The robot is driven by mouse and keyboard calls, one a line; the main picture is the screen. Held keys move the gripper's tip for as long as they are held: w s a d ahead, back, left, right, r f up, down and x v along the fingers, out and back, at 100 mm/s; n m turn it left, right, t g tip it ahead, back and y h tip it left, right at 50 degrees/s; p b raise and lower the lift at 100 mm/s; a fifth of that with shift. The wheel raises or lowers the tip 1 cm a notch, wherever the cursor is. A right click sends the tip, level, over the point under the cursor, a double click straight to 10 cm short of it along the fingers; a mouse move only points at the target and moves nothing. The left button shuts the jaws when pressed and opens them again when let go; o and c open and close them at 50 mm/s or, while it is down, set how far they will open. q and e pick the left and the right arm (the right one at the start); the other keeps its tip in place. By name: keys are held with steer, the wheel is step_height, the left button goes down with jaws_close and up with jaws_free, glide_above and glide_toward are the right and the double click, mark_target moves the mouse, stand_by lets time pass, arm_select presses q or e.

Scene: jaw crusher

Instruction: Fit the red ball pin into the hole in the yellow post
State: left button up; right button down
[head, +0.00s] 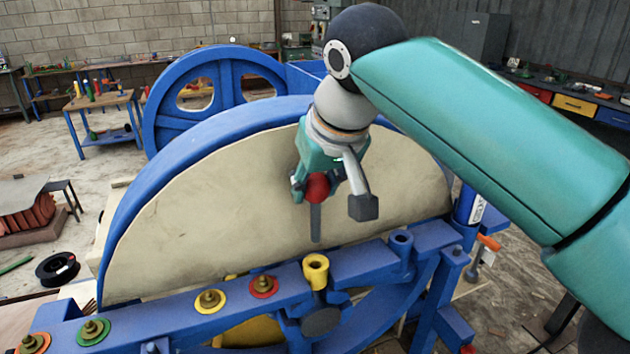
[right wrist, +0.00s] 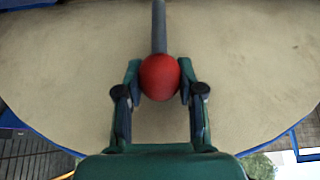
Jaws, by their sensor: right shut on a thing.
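The red ball pin (head: 317,188) has a round red head and a grey shaft that points down in the head view. My right gripper (head: 317,182) is shut on its ball. In the right wrist view the ball (right wrist: 159,77) sits between the two fingertips (right wrist: 160,80), with the shaft extending away from the gripper. The yellow post (head: 316,271) stands on the blue frame, with its open hole facing up. The pin's tip is above the post and apart from it. My left gripper is not in view.
A large blue wheel with a beige face (head: 230,215) stands behind the pin. The blue beam (head: 365,262) carries a blue post (head: 400,243) right of the yellow one. Red (head: 264,286), yellow (head: 210,300) and green (head: 93,330) ringed fittings lie to the left.

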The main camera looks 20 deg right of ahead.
mark_target(318, 208)
steer(key=shift+f, duration=0.3)
steer(key=shift+f+b, duration=1.6)
steer(key=shift+f, duration=0.2)
steer(key=shift+f, duration=0.3)
steer(key=shift+f+b, duration=3.3)
steer(key=shift+f, duration=0.45)
steer(key=c, duration=0.6)
jaws_free()
steer(key=shift+f, duration=0.1)
steer(key=shift+c, duration=0.2)
steer(key=v, duration=1.2)
